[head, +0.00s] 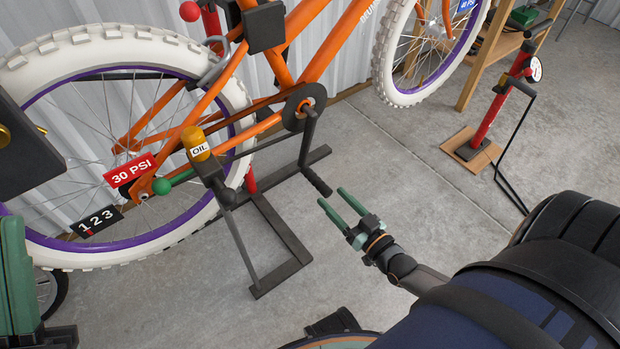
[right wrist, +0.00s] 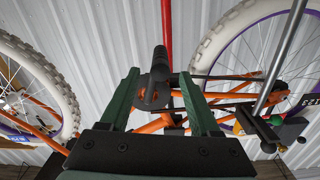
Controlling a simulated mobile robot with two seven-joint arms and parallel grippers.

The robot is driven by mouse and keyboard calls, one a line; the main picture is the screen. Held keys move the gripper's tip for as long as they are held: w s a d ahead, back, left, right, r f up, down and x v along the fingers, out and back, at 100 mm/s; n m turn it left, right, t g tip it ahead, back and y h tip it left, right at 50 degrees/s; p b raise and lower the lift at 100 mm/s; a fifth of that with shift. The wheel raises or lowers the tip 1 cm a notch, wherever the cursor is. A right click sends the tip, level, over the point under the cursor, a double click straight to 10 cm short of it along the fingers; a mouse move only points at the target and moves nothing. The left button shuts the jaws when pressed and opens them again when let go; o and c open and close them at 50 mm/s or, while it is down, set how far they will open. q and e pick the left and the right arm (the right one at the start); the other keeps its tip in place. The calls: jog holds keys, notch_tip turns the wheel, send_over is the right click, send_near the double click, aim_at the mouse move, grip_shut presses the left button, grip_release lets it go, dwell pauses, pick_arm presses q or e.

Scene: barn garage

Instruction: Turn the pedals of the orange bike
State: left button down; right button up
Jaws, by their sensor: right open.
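The orange bike (head: 325,50) has white knobbly tyres with purple rims and is held off the floor on a dark stand (head: 275,245). Its crank (head: 306,145) hangs down from the dark chainring (head: 304,96), with a black pedal (head: 318,181) at its lower end. My right gripper (head: 332,196) is open, its green fingers pointing at the pedal from just below. In the right wrist view, the dark pedal (right wrist: 157,95) shows between the two open fingers (right wrist: 160,78); I cannot tell whether they touch it. A green and black part at the head view's left edge may be my left gripper; its fingers are unclear.
A red floor pump (head: 500,105) and wooden shelf (head: 485,65) stand at right. The concrete between pump and stand is clear.

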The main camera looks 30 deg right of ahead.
aim_at(312, 177)
jog(key=w, duration=0.2)
jog(key=w+b, duration=0.1)
jog(key=w, duration=0.2)
jog(key=w+b, duration=0.1)
jog(key=w, duration=0.2)
jog(key=shift+a+f, duration=0.1)
jog(key=shift+a, duration=0.25)
jog(key=shift+w+b, duration=0.4)
jog(key=shift+w, duration=0.3)
jog(key=shift+c, duration=0.2)
grip_shut()
